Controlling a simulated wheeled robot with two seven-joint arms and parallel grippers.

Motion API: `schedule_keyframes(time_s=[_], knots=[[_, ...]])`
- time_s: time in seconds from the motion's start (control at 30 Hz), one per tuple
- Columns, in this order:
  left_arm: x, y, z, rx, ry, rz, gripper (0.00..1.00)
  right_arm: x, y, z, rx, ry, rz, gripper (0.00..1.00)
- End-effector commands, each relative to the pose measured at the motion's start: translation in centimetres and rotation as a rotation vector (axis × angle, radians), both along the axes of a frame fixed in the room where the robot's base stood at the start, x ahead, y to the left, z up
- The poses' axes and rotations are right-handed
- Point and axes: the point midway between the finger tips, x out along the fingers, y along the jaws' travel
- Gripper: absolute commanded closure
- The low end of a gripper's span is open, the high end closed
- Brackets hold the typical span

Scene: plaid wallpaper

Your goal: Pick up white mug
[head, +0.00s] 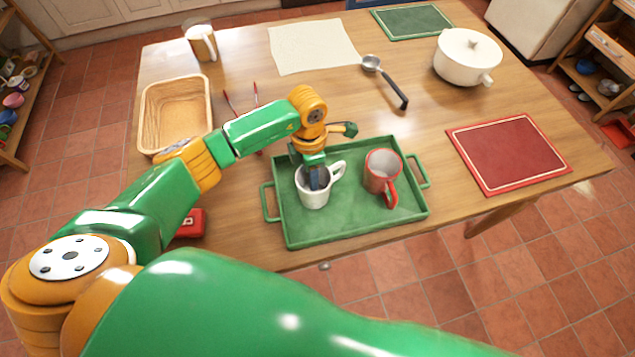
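The white mug (313,196) stands upright on the left half of a green tray (340,231), its handle pointing to the upper right. My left gripper (316,180) points down at the mug from above, with its dark fingers at or inside the mug's opening. The fingertips are partly hidden by the mug and the wrist, so I cannot tell whether they are open or closed on its wall. A red-and-pale mug (382,171) with a red handle stands on the tray to the right of the white mug. My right gripper is out of view.
A wooden basket (150,112) and red-handled tongs (256,95) lie left of the tray. A ladle (390,85), a white pot (466,57), a red mat (510,152), a cream cloth (312,46) and a tan-and-white mug (203,44) are also on the table. A small red object (191,224) sits near the front edge.

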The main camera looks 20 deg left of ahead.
Motion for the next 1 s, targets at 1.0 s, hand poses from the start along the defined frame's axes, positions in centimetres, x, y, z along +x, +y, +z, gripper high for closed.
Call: schedule_keyframes(time_s=[1.0], knots=[[0.02, -0.02, 0.05, -0.001, -0.001, 0.0, 1.0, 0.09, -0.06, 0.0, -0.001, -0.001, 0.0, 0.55]])
